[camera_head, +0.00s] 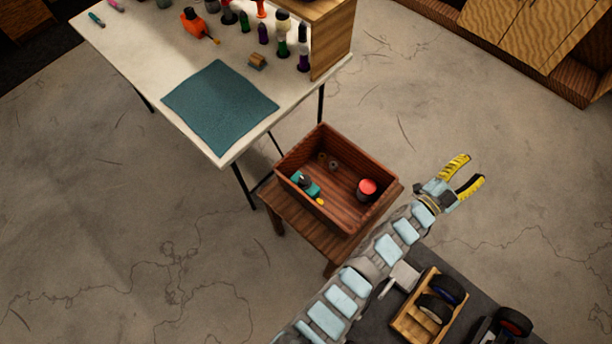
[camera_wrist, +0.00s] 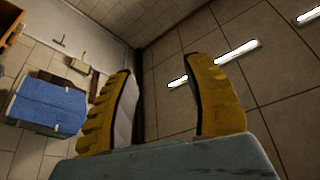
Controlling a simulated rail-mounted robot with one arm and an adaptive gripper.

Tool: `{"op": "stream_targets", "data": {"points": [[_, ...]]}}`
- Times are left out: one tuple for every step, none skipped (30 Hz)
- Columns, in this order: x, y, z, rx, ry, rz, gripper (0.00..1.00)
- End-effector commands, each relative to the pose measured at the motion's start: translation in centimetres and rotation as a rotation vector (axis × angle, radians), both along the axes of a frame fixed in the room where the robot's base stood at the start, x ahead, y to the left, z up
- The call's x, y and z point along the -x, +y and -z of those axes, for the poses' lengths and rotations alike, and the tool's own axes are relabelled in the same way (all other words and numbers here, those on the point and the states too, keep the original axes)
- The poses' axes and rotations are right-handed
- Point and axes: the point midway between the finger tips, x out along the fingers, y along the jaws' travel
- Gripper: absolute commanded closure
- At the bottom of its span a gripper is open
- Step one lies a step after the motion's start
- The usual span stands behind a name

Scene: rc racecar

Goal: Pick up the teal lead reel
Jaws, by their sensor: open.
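A small teal item with a dark part (camera_head: 311,187), which looks like the teal lead reel, lies at the left inside the brown wooden box (camera_head: 375,217). Its exact shape is too small to tell. My gripper (camera_head: 469,170) is to the right of the box, apart from it, with its yellow fingers spread and empty. In the wrist view the open fingers (camera_wrist: 156,68) point toward walls and ceiling lights, and the reel is not in that view.
The box also holds a red-topped round item (camera_head: 367,188), a yellow piece (camera_head: 320,201) and small grey items. It sits on a wooden stool (camera_head: 318,228). A white table (camera_head: 140,75) with a teal mat (camera_head: 220,105) and bottles stands behind left. A wooden wheel tray (camera_head: 405,325) is near my arm.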

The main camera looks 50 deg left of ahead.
Motion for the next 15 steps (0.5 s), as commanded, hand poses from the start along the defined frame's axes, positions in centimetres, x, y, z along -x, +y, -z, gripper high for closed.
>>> {"op": "stream_targets", "data": {"points": [[-2.0, 0.6, 2.8, -0.033, 0.055, -0.024, 0.49], [-3.2, 1.0, 3.8, -0.053, 0.09, -0.039, 0.49], [-4.6, 1.7, 5.4, -0.082, 0.141, -0.06, 0.49], [-5.5, 2.2, 6.7, -0.104, 0.18, -0.075, 0.49], [-6.4, 2.8, 7.9, -0.125, 0.22, -0.092, 0.49], [-7.6, 3.5, 9.2, -0.153, 0.266, -0.114, 0.49], [-8.4, 4.2, 10.4, -0.174, 0.306, -0.132, 0.49], [-9.1, 4.8, 11.4, -0.196, 0.342, -0.149, 0.49], [-10.1, 5.8, 12.8, -0.226, 0.393, -0.174, 0.49], [-10.7, 6.5, 13.8, -0.246, 0.429, -0.19, 0.49], [-11.2, 7.3, 14.9, -0.266, 0.471, -0.21, 0.49], [-12.0, 8.4, 15.9, -0.294, 0.516, -0.235, 0.49], [-12.4, 9.2, 16.7, -0.316, 0.554, -0.255, 0.49], [-12.8, 10.1, 17.5, -0.336, 0.589, -0.273, 0.49], [-13.2, 11.3, 18.8, -0.362, 0.644, -0.3, 0.49]]}}
